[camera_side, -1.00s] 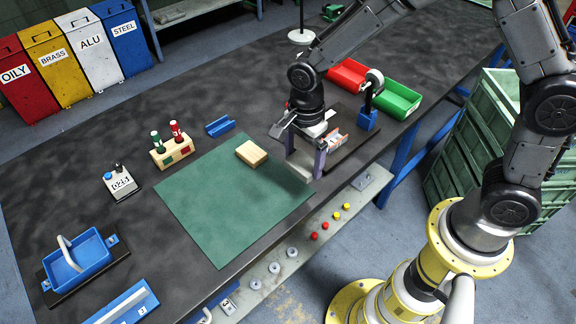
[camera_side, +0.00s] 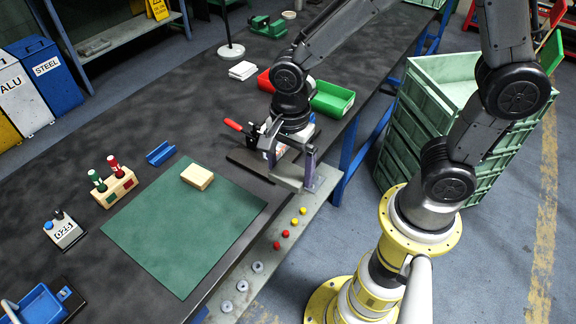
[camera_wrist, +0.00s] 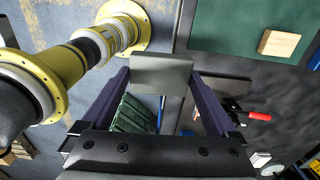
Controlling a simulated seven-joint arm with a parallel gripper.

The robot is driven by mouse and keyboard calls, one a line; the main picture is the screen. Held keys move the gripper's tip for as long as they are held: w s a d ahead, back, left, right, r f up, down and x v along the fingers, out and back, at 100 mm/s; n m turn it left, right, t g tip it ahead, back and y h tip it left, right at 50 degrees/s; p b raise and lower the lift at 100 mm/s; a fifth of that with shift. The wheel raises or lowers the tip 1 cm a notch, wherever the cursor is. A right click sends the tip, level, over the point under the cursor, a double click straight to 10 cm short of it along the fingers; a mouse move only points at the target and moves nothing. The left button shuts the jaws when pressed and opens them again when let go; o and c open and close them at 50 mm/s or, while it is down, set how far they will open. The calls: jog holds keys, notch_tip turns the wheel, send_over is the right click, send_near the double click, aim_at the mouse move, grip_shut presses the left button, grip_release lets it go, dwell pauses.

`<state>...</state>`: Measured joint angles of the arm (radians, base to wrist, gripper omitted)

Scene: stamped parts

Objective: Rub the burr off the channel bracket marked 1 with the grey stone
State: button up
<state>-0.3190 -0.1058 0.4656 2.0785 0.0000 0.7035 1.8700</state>
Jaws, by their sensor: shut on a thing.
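My gripper (camera_side: 287,178) is shut on the grey stone (camera_wrist: 162,74), a flat grey block that spans between the two fingertips in the wrist view. In the side view the grey stone (camera_side: 284,177) hangs beside the toggle clamp, towards the bench's front edge. The toggle clamp (camera_side: 240,128) has a red handle and stands on a dark base plate (camera_side: 244,163); the handle also shows in the wrist view (camera_wrist: 258,116). My wrist and fingers cover much of the clamp. I cannot make out the channel bracket marked 1 there. A blue channel piece (camera_side: 160,152) lies behind the mat; no number is legible.
A green mat (camera_side: 185,235) carries a pale wooden block (camera_side: 197,177). A wooden rack (camera_side: 115,187) holds green and red handled tools. A red bin (camera_side: 265,80) and green bin (camera_side: 332,98) stand behind my gripper. A counter box (camera_side: 65,232) and blue tray (camera_side: 38,305) are left.

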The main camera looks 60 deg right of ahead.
jog(key=c, duration=0.7)
jog(key=shift+n, duration=0.9)
jog(key=n, duration=0.1)
jog(key=w+n, duration=0.1)
jog(key=n, duration=0.1)
jog(key=shift+a+r, duration=0.15)
jog(key=shift+r, duration=0.05)
jog(key=w+d+f+n, duration=0.2)
jog(key=w+d+n, duration=0.5)
jog(key=w+n, duration=0.6)
jog(key=shift+s+d+f, duration=0.1)
jog(key=shift+d+f, duration=0.75)
jog(key=shift+f, duration=0.35)
jog(key=shift+d+f, duration=0.85)
jog(key=shift+f, duration=0.35)
jog(key=shift+s+d+f, duration=0.1)
jog(key=shift+d+f, duration=0.75)
jog(key=shift+f, duration=0.35)
